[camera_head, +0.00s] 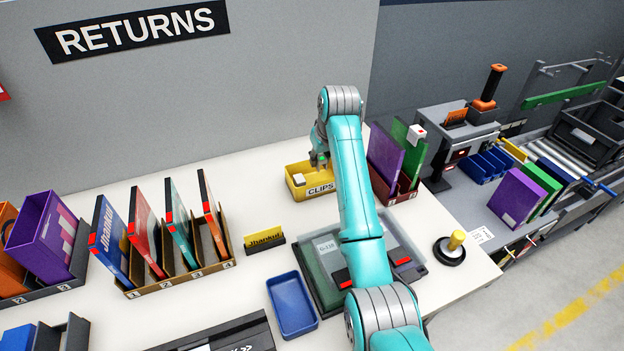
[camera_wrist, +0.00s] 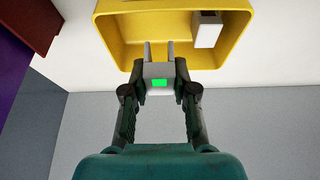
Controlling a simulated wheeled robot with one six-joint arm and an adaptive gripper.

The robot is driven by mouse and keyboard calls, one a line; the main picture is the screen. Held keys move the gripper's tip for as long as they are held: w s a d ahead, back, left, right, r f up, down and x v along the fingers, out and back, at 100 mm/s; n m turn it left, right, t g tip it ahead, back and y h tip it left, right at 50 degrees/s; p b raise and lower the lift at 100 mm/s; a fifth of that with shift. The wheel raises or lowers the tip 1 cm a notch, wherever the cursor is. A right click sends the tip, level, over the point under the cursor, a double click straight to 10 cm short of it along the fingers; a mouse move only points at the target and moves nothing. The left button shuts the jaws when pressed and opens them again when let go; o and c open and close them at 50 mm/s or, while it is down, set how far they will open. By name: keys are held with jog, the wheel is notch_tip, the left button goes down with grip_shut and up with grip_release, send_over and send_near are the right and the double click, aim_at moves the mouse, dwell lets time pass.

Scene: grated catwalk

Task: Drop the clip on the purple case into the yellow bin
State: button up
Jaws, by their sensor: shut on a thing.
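The yellow bin (camera_head: 321,190), labelled CLIPS, stands at the back of the white table against the wall. It also fills the top of the wrist view (camera_wrist: 112,40). My gripper (camera_head: 320,160) is over the bin. In the wrist view my gripper (camera_wrist: 159,90) is shut on a light grey clip (camera_wrist: 159,70) with a green square, its two prongs pointing into the bin's outline. Its exact height above the bin is unclear. Another white clip (camera_wrist: 207,32) lies inside the bin. A purple case (camera_head: 385,154) stands in a dark red holder right of the bin; no clip shows on it.
A green case (camera_head: 413,157) bearing a white clip (camera_head: 417,131) stands beside the purple one. Sorted cases in a cardboard rack (camera_head: 187,277), a blue tray (camera_head: 291,304) and a stamp (camera_head: 451,247) stand on the table. The wall is close behind the bin.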

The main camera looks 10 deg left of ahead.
jog(key=shift+f, duration=1.5)
jog(key=o, duration=0.9)
jog(key=v, duration=1.2)
jog(key=shift+w, duration=0.1)
jog(key=shift+r, duration=0.1)
